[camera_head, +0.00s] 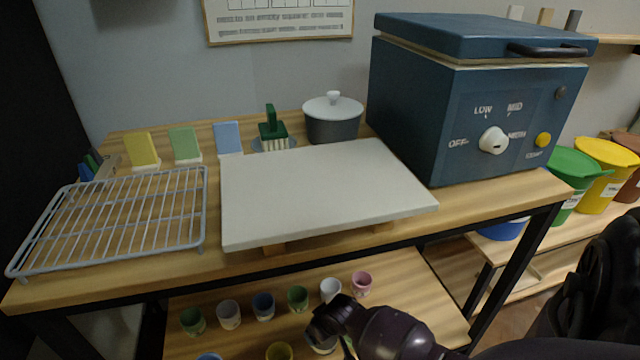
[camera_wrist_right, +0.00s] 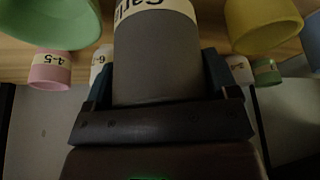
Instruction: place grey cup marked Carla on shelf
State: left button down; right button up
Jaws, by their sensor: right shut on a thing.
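The grey cup (camera_wrist_right: 158,58) fills the middle of the right wrist view, its cream label reading "Carla" at the top edge. My right gripper (camera_wrist_right: 160,80) is shut on it, with a finger on each side. In the head view my right gripper (camera_head: 322,328) is low over the wooden lower shelf (camera_head: 415,295), and its dark wrist covers most of the cup. I cannot tell whether the cup touches the shelf. My left gripper is not in view.
Several small cups stand on the lower shelf, among them a pink cup (camera_head: 361,284), a white cup (camera_head: 330,290) and a green cup (camera_head: 298,299). A yellow cup (camera_head: 279,351) is nearer. Above are a wire rack (camera_head: 125,215), a pale slab (camera_head: 315,190) and a blue kiln (camera_head: 470,100).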

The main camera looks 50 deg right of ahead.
jog(key=f, duration=0.2)
jog(key=f+b, duration=0.1)
jog(key=f, duration=0.1)
jog(key=shift+s+b, duration=0.2)
jog(key=shift+b, duration=0.1)
jog(key=shift+f, duration=0.2)
jog(key=shift+w+r, duration=0.2)
jog(key=shift+r, duration=0.05)
jog(key=shift+f, duration=0.2)
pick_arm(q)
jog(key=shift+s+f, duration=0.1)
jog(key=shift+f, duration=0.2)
pick_arm(e)
jog(key=o, duration=0.8)
jog(key=shift+r, duration=0.1)
